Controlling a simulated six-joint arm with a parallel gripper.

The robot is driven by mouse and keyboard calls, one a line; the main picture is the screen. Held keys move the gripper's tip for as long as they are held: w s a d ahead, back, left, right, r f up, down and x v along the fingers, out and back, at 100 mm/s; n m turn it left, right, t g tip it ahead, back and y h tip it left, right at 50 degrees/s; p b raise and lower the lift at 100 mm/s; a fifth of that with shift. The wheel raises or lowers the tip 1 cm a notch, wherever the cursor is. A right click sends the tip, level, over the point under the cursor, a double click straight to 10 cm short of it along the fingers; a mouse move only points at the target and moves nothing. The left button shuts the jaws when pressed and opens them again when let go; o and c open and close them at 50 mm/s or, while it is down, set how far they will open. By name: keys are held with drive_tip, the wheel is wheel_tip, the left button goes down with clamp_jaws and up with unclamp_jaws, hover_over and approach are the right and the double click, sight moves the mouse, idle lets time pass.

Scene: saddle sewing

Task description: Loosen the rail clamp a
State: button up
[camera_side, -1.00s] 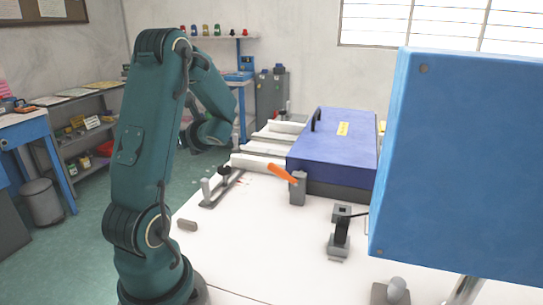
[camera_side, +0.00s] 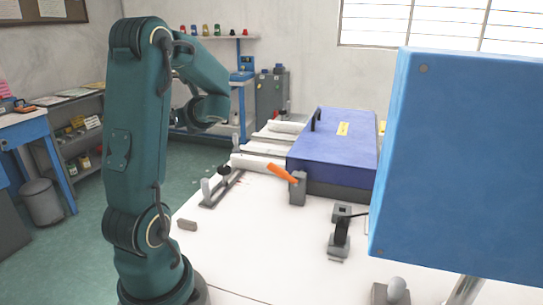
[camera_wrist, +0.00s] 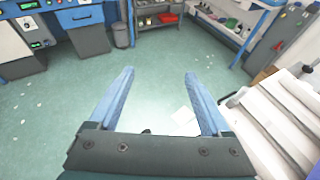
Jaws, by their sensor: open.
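My gripper (camera_wrist: 157,76) is open and empty in the wrist view, its two blue fingers spread above the green floor. In the side view the wrist is raised beyond the white table, and the fingers are mostly hidden behind my arm. A bracket with a black knob (camera_side: 224,171) stands at the near end of the white rails (camera_side: 262,148). A grey block with an orange lever (camera_side: 282,174) stands beside the blue-topped box. I cannot tell which of these is rail clamp a. My gripper is apart from both.
The blue-topped box (camera_side: 335,140) sits across the rails. A large blue panel (camera_side: 460,160) blocks the right of the side view. A small black device (camera_side: 341,232) and a grey peg (camera_side: 187,224) are on the table. Shelves (camera_wrist: 222,22) stand beyond open floor.

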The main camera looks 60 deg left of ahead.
drive_tip(key=w, duration=0.1)
drive_tip(key=m+t+y, duration=0.4)
drive_tip(key=t+y, duration=0.1)
hover_over(226, 174)
drive_tip(key=shift+n, duration=0.3)
wheel_tip(226, 174, down, 17)
drive_tip(key=shift+r, duration=0.1)
drive_tip(key=shift+a+f, duration=0.2)
drive_tip(key=shift+a, duration=0.25)
drive_tip(key=shift+w+a, duration=0.15)
drive_tip(key=shift+a, duration=2)
